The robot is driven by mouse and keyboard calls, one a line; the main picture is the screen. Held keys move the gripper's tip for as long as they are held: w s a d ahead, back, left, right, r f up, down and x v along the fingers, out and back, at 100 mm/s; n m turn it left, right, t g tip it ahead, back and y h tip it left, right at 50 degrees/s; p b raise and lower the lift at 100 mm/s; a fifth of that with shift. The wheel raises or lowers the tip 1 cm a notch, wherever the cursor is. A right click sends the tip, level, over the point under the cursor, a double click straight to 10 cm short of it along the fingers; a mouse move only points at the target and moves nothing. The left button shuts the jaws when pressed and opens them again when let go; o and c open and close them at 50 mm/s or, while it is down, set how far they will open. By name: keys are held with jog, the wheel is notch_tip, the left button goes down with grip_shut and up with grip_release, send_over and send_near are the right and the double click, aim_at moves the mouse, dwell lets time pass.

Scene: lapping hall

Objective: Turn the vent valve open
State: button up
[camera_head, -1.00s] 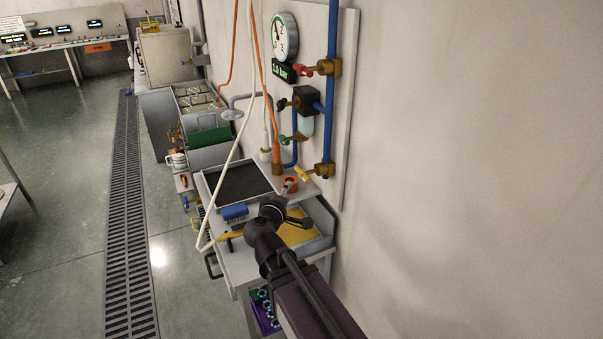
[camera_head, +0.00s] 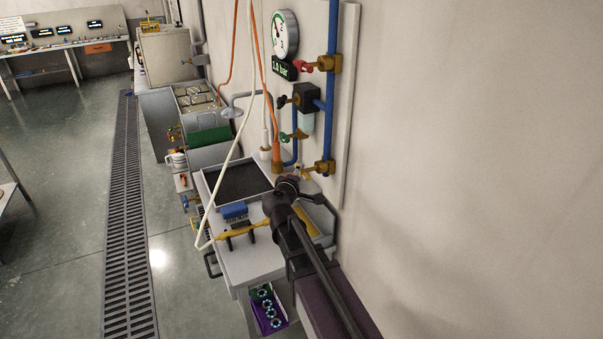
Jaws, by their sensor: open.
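Several small valves sit on the wall panel's blue pipe. A red-handled valve (camera_head: 305,67) is at the top, a green-handled valve (camera_head: 295,135) is in the middle, and a brass valve (camera_head: 324,168) with a yellow handle is at the bottom. No label shows which is the vent valve. My gripper (camera_head: 303,177) is open at the bottom valve, just below and in front of its yellow handle. It partly covers that handle, and I cannot tell whether the fingers touch it.
A cart (camera_head: 250,262) below holds a dark tray (camera_head: 238,182), a blue block (camera_head: 234,211) and a yellow tool (camera_head: 242,229). A white hose (camera_head: 226,175) and an orange hose (camera_head: 264,80) hang beside the panel. The wall to the right is bare.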

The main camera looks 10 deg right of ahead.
aim_at(302, 171)
jog(key=shift+x, duration=1.6)
grip_shut()
